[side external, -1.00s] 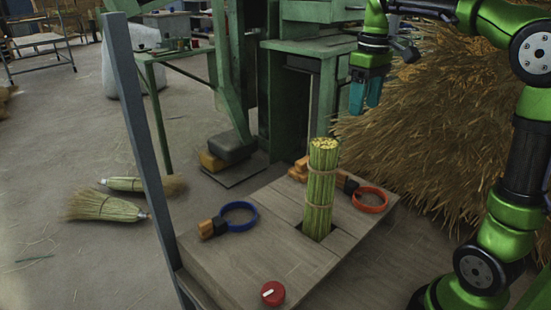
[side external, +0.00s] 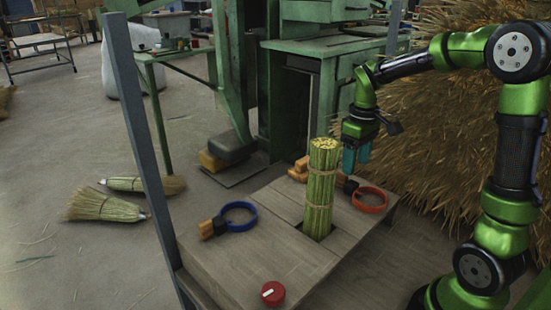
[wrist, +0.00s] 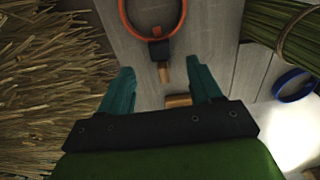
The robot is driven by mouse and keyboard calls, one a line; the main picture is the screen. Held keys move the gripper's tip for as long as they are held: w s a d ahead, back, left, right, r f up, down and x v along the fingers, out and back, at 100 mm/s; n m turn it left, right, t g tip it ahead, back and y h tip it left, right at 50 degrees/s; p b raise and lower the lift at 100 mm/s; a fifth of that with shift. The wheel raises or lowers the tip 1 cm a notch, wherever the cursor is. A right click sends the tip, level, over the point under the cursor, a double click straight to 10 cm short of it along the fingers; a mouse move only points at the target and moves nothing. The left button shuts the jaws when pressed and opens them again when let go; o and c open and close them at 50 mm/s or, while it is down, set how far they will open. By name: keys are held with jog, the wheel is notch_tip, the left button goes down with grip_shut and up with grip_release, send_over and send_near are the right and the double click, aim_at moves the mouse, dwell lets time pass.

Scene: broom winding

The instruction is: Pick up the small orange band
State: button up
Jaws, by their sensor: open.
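The orange band (side external: 369,200) is a ring with a dark block and a wooden handle, lying on the wooden table right of the upright bundle of green stalks (side external: 320,190). It also shows in the wrist view (wrist: 152,34), at the top, with its handle pointing down between my fingers. My gripper (side external: 356,160) has teal fingers and hangs above the back right of the table, behind the bundle's right side. The fingers are apart from the band.
A larger-looking blue band (side external: 240,216) with a wooden handle lies left of the bundle. A red knob (side external: 272,293) sits at the table's front edge. Wooden blocks (side external: 299,169) are behind the bundle. A straw pile (side external: 440,120) stands at the right. Two brooms (side external: 105,206) lie on the floor.

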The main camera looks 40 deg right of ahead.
aim_at(352, 183)
notch_tip(352, 183, down, 7)
jog(key=shift+r, duration=0.2)
dwell(0.3)
grip_shut()
jog(key=shift+r, duration=0.1)
